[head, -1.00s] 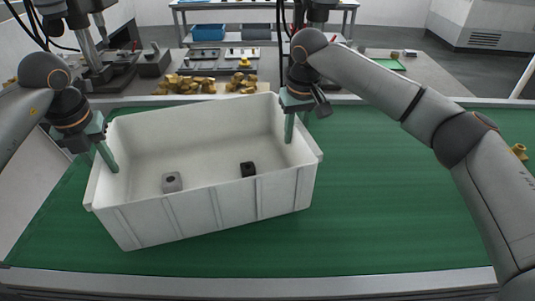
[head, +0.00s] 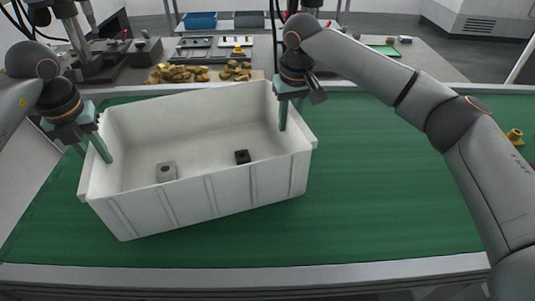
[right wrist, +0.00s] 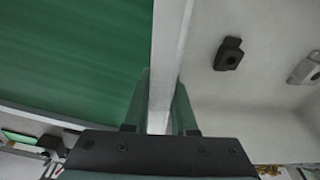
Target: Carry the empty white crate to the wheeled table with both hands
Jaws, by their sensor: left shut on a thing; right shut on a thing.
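The white crate (head: 215,200) is over the green belt, slightly turned. It is not empty: a grey block (head: 166,172) and a black block (head: 242,157) lie on its floor. My left gripper (head: 91,150) is shut on the crate's left wall, one finger inside and one outside. My right gripper (head: 289,114) is shut on the right wall. In the right wrist view the wall (right wrist: 168,60) runs between my right gripper's fingers (right wrist: 161,110). I cannot tell whether the crate rests on the belt or is just above it. I cannot tell which table is wheeled.
The green belt (head: 390,215) is clear right of the crate, except a yellow part (head: 514,137) at the far right. Behind it a grey bench (head: 350,70) holds brassy parts (head: 180,74) and trays. A back table carries a blue bin (head: 200,20).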

